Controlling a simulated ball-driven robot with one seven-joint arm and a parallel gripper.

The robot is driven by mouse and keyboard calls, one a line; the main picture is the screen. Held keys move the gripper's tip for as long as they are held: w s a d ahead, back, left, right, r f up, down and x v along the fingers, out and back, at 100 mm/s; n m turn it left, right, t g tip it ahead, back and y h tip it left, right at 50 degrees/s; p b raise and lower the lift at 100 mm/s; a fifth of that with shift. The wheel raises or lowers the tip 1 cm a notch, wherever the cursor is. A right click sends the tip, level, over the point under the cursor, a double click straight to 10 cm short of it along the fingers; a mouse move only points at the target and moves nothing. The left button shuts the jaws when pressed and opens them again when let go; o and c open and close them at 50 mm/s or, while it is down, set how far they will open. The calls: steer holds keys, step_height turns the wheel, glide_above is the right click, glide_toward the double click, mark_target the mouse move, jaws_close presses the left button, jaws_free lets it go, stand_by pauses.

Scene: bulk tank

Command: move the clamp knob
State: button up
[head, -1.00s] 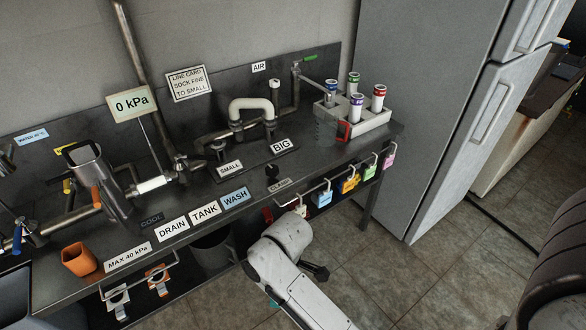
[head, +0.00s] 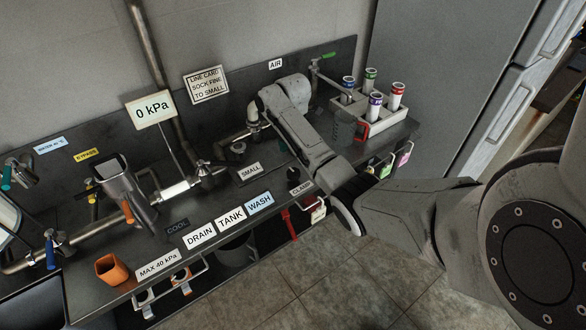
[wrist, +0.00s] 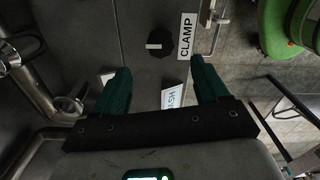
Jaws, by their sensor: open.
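The clamp knob (wrist: 160,43) is a round black knob with a white pointer mark. In the wrist view it lies beside the white CLAMP label (wrist: 187,37), with its mark toward the left. In the head view the knob (head: 293,174) shows small and dark at the bench front, just behind its label (head: 301,187), close to my arm. My gripper (wrist: 162,78) is open and empty, with its two green fingers apart. The knob appears beyond the fingertips, between their lines, and untouched. The fingers cannot be made out in the head view.
Pipes and valves (head: 205,170) run along the bench. Hanging tags line the front rail. The orange cup (head: 111,269) is at the left.

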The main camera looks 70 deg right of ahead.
mark_target(293, 172)
step_height(293, 172, down, 9)
steer(key=shift+r, duration=0.1)
steer(key=shift+s, duration=0.1)
stand_by(0.3)
steer(key=c, duration=1.1)
